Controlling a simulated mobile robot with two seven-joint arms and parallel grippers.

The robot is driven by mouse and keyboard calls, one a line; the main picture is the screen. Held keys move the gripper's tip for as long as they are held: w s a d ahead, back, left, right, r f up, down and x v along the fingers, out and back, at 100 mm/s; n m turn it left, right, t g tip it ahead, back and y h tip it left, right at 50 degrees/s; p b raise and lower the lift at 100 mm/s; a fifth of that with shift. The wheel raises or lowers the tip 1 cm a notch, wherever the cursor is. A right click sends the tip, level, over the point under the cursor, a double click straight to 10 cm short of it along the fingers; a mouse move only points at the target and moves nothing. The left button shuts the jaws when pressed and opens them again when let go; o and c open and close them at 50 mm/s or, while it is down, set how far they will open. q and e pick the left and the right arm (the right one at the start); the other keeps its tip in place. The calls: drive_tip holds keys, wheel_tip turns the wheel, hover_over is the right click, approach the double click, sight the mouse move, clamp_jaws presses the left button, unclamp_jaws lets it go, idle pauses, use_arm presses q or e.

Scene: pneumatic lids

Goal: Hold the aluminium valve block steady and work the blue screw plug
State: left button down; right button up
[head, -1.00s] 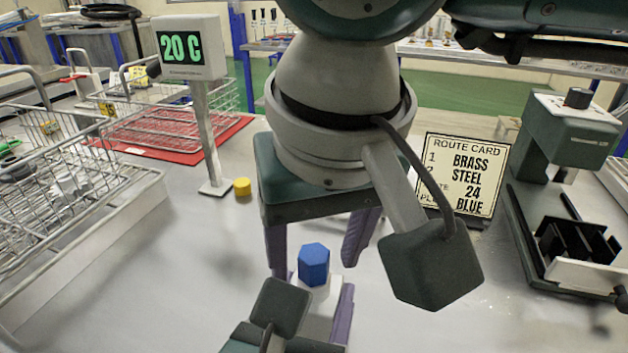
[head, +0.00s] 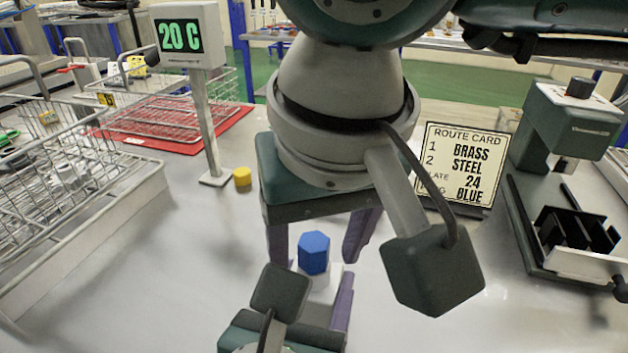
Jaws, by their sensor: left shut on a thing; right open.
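The blue screw plug (head: 314,252) is a hexagonal piece standing upright on top of the pale valve block (head: 320,292). My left gripper (head: 321,284) comes in from the bottom and is shut on the block, one purple finger showing along its right side. My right gripper (head: 315,264) reaches down from above, open, with one purple finger to the left of the plug and one to the right. No contact with the plug shows. The lower block is partly hidden by my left gripper.
A yellow plug (head: 242,176) lies by the foot of the 20 C display (head: 181,37). Wire baskets (head: 75,170) stand at left, one on a red mat (head: 215,122). A route card (head: 462,165) and a green press (head: 570,130) stand at right. Bare bench lies front left.

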drive_tip(key=m, duration=0.3)
drive_tip(key=m+h, duration=0.1)
drive_tip(key=m, duration=0.1)
drive_tip(key=shift+a, duration=0.3)
drive_tip(key=m+h, duration=0.1)
drive_tip(key=m, duration=0.2)
drive_tip(key=shift+a, duration=0.1)
drive_tip(key=shift+w+a+m, duration=0.1)
drive_tip(key=shift+m, duration=0.6)
drive_tip(key=m, duration=0.2)
drive_tip(key=m+h, duration=0.1)
drive_tip(key=m, duration=0.1)
drive_tip(key=shift+w+a+g, duration=0.15)
drive_tip(key=shift+g, duration=0.25)
drive_tip(key=m, duration=0.2)
drive_tip(key=shift+w+m+g, duration=0.1)
drive_tip(key=shift+m+g, duration=0.2)
drive_tip(key=shift+m, duration=0.1)
